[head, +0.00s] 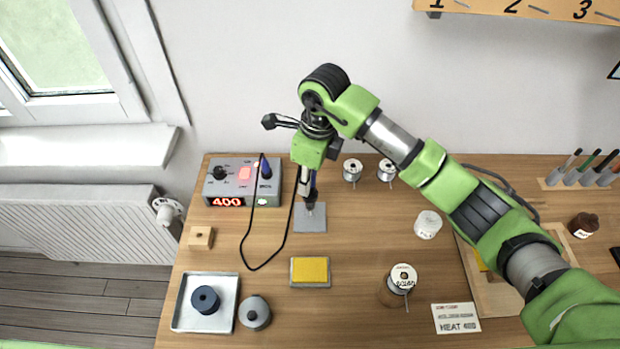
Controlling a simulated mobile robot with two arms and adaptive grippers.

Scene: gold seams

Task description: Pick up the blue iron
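The blue iron (313,187) is mostly hidden under my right gripper. A short dark blue length of it shows upright, above a small square grey plate (310,222) on the wooden bench. Its black cable (246,225) loops over the bench near the grey station (221,187), whose red display reads 400. My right gripper (308,183) points down right at the iron, with a pale finger beside it. The view is too small to tell whether the fingers are closed on it. My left gripper is not in view.
A yellow sponge (310,270) lies in front of the plate. A metal tray (182,316) with a dark round piece (206,300) is at front left. Solder spools (352,168) stand behind. A HEAT card (456,318) lies at front right. The bench between sponge and spool (403,276) is clear.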

